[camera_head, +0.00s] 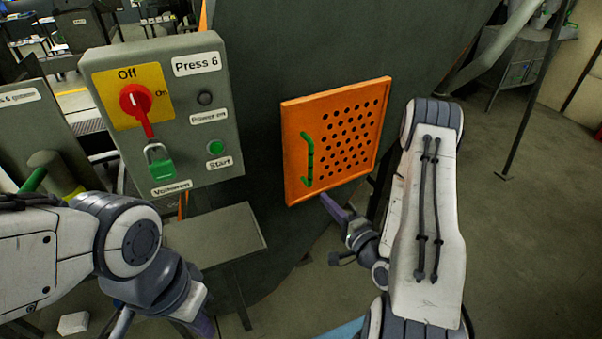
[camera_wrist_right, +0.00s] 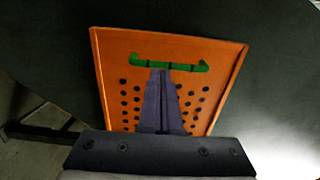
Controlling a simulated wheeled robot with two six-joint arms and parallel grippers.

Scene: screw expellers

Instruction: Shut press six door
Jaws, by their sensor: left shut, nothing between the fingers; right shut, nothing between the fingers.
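The press six door (camera_head: 345,115) is an orange perforated panel on the dark press body, with a green bar handle (camera_head: 308,158) near its left edge. It lies close against the body; I cannot tell whether a gap is left. My right gripper (camera_head: 330,203) is shut and empty, just in front of the door's lower edge in the head view. In the right wrist view its purple fingers (camera_wrist_right: 162,74) point at the green handle (camera_wrist_right: 168,64), overlapping it; contact is unclear. My left gripper (camera_head: 203,326) is shut and only partly visible at the bottom edge.
The Press 6 control box (camera_head: 185,130) stands left of the door, with a red rotary switch (camera_head: 136,101) and a green padlock (camera_head: 160,164). A grey metal ledge (camera_head: 215,235) lies below it. Floor at the right is open, with a thin dark post (camera_head: 530,105).

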